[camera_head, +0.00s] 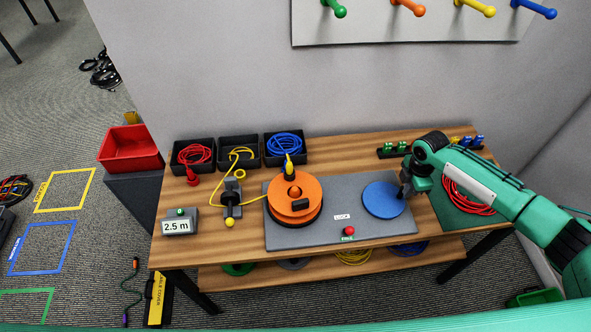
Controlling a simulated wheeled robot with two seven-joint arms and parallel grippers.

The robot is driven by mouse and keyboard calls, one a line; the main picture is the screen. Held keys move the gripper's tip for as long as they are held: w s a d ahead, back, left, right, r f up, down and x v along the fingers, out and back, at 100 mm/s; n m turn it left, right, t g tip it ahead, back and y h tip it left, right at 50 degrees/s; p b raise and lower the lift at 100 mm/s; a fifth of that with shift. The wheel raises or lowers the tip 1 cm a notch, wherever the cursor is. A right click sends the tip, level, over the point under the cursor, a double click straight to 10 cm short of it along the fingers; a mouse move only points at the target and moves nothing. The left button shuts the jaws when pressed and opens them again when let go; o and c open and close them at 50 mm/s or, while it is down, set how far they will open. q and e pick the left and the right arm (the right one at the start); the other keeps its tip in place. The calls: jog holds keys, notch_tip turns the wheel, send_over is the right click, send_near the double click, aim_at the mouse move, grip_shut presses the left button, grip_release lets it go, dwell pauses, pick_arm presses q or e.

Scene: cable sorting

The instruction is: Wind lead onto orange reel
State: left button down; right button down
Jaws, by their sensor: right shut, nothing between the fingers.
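The orange reel (295,198) sits on the grey base plate (340,240) on the wooden table. A yellow lead (236,172) runs from the middle black bin through a dark guide (231,197) with a yellow knob towards the reel's left side. A yellow plug end (289,167) stands at the reel's back edge. A blue disc (383,199) lies on the right of the plate. My right gripper (403,193) is shut and empty, pointing down at the blue disc's right edge; whether it touches cannot be told. My left gripper is not in view.
Black bins hold a red lead (196,154) and a blue lead (285,145). A display reading 2.5 m (177,223) stands front left. A red button (348,231) is at the plate's front. A coiled red lead (468,197) lies on a green mat under my right arm. Coloured pegs (408,7) are on the wall.

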aim_at(399, 207)
jog(key=shift+f, duration=0.15)
jog(key=shift+f+b, duration=1.6)
jog(key=shift+f, duration=1.2)
